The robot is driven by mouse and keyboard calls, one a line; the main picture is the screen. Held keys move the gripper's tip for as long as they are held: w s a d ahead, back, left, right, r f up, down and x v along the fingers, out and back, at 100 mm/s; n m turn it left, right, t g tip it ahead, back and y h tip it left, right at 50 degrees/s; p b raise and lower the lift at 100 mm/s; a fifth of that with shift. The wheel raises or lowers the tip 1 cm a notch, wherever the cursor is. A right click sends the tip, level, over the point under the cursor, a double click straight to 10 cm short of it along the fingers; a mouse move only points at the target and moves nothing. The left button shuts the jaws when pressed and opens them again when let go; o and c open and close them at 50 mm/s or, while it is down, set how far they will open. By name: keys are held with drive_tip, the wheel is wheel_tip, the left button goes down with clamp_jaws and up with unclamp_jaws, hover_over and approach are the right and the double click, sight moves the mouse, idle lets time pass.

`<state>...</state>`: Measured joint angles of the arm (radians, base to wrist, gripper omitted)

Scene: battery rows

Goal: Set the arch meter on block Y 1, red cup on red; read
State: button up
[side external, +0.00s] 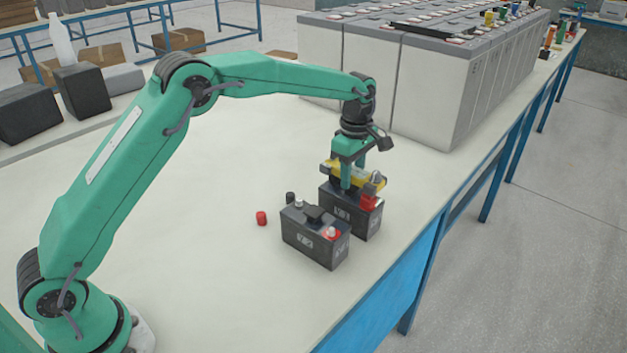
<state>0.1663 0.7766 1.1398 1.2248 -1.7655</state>
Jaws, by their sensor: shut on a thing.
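My gripper (352,184) is shut on the yellow arch meter (332,169) above the rear dark battery block (343,206). The meter spans the block's top. Its red cup (369,201) is at the block's right end, over or on that terminal. I cannot tell whether it touches, and the terminal's own colour is hidden. The block labels are too small to read surely.
A loose red cap (261,218) lies left of the blocks, and a small black cap (290,197) is by the front block. Rows of tall grey battery cells (420,85) stand behind. The table's right edge is close to the blocks; the left is clear.

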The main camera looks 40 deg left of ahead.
sight(353, 170)
drive_tip(key=shift+f, duration=0.2)
drive_tip(key=o, duration=1.3)
drive_tip(key=shift+r, duration=0.1)
drive_tip(key=shift+r, duration=3.8)
